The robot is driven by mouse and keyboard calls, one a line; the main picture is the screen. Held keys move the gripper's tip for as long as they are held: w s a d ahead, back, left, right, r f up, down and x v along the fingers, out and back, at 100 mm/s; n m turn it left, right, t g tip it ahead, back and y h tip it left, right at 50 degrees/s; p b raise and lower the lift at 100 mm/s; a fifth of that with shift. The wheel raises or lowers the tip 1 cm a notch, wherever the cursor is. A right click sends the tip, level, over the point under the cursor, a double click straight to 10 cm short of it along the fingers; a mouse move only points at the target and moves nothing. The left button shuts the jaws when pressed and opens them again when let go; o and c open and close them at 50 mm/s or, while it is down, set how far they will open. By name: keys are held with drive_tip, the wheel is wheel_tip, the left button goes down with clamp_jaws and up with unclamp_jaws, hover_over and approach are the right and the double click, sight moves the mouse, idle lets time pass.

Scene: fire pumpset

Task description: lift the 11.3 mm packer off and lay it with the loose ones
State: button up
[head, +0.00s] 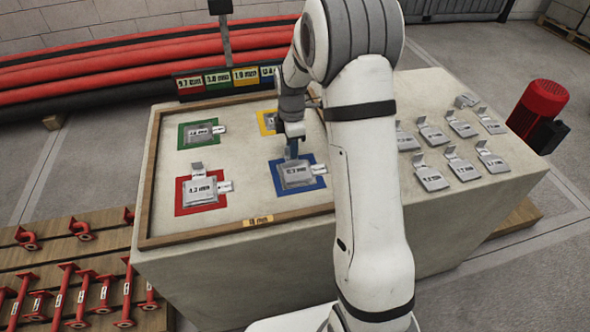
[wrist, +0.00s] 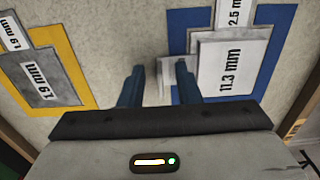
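The 11.3 mm packer (wrist: 222,66) is a grey plate with a white label. It lies on top of other plates over the blue square (wrist: 188,24), and a 2.5 mm label shows beyond it. In the head view the packer (head: 297,174) is at the front right of the framed tray. My gripper (wrist: 158,84) is open, its blue fingers apart at the packer's tab side; a pale tab (wrist: 165,78) shows between them. I cannot tell whether they touch it. The loose packers (head: 461,167) lie in rows on the block's right side.
The wood-framed tray (head: 152,180) also holds packer stacks on green (head: 182,137), yellow (head: 264,129) and red (head: 184,209) squares. A label board (head: 218,78) stands behind it. My arm hides the tray's right part. A red motor (head: 541,104) stands beyond the block.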

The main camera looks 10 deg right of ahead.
drive_tip(key=shift+c, duration=0.5)
clamp_jaws()
drive_tip(key=shift+r, duration=0.15)
